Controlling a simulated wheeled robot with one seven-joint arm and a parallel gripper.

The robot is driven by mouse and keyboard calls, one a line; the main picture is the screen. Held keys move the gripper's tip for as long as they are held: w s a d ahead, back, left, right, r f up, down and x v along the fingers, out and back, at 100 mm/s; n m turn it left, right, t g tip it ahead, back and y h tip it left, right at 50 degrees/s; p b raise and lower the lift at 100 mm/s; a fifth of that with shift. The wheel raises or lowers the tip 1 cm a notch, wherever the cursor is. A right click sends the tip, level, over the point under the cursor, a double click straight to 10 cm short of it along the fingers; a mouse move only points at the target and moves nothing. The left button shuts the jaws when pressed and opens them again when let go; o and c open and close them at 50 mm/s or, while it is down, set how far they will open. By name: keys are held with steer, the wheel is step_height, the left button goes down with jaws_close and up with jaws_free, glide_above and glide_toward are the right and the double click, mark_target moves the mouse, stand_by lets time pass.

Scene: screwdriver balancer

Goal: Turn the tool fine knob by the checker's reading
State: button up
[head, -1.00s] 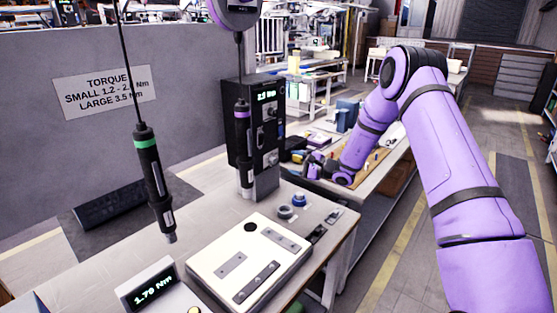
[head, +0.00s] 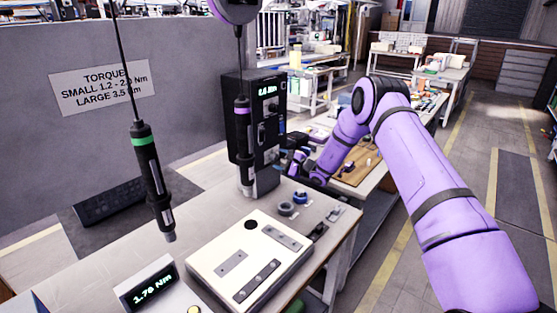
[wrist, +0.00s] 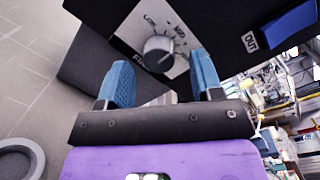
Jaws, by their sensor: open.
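The fine knob (wrist: 158,52) is a round grey knob with a white pointer line on a pale dial plate, on a black unit. My gripper (wrist: 160,78) is open, its two blue fingers on either side of the knob's line and short of it, with nothing between them. In the head view, my gripper (head: 298,160) is beside the right side of the black unit (head: 262,150), whose small green display is too blurred to read surely. The checker (head: 150,285) at the lower left reads 1.70 Nm. A green-banded screwdriver (head: 152,180) hangs from a cable above the bench.
A torque sign (head: 100,85) is on the grey panel. A blue OUT port (wrist: 280,28) is right of the knob.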

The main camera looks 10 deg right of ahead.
steer(key=shift+w+a, duration=0.5)
steer(key=c, duration=0.9)
steer(key=shift+m, duration=1)
steer(key=shift+f+m, duration=0.1)
steer(key=shift+m, duration=1.8)
